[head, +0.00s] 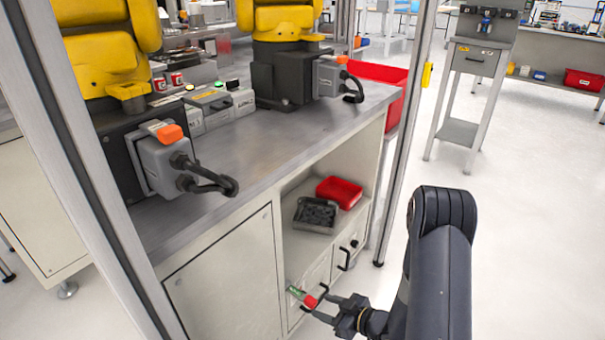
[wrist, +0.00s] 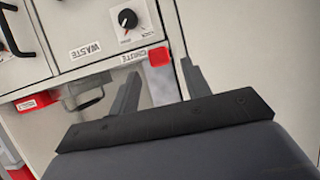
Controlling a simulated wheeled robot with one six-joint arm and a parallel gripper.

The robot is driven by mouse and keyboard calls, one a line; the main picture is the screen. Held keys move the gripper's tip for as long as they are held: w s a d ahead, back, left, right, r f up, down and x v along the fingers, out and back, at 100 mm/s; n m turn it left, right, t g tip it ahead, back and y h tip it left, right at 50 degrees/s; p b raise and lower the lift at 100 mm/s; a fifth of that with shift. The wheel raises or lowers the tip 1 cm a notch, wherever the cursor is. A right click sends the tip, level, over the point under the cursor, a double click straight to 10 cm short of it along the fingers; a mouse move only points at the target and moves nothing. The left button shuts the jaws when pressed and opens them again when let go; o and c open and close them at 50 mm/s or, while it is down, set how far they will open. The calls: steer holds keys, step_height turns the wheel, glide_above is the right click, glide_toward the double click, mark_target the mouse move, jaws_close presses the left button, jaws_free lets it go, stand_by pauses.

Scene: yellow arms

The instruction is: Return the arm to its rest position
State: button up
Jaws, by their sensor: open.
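My gripper (head: 323,306) is at the low front of the workbench cabinet in the head view, at the end of my dark arm (head: 437,270). In the wrist view, the two grey fingers of my gripper (wrist: 160,70) stand apart, with nothing seen clamped between them. A small red block (wrist: 158,56) beside the "CHUTE" label shows between the fingertips. A red piece near the fingertips also shows in the head view (head: 310,301). I cannot tell whether a finger touches it.
The cabinet's open shelf (head: 294,257) holds a red bin (head: 339,192) and a grey tray (head: 316,215). A black drawer handle (head: 347,258) sticks out above my gripper. A metal frame post (head: 405,130) stands behind my arm. The floor (head: 535,220) at right is clear.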

mark_target(315, 302)
steer(key=b+x, duration=0.1)
steer(key=x, duration=0.3)
steer(key=shift+a, duration=0.15)
steer(key=shift+w+a, duration=0.2)
steer(key=shift+w, duration=0.05)
